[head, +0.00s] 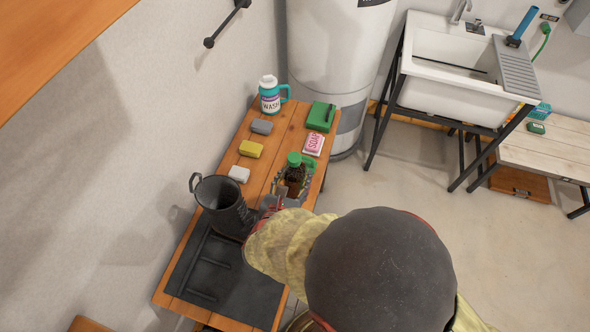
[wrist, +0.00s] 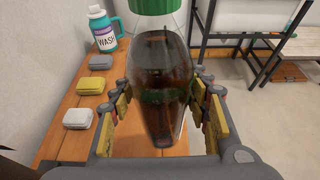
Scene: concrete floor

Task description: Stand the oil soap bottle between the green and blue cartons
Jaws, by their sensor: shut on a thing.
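The oil soap bottle, clear with dark brown liquid and a green cap, stands upright in the head view (head: 295,174) and fills the middle of the wrist view (wrist: 160,85). My gripper (wrist: 163,112) is shut on its body, with finger pads on both sides. I cannot tell whether the bottle's base touches the wooden table. On the pale bench at the far right are a small blue item (head: 542,110) and a small green item (head: 536,128), possibly the cartons; they are too small to be sure.
A sink (head: 450,75) stands between table and pale bench (head: 550,150). Open floor lies right.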

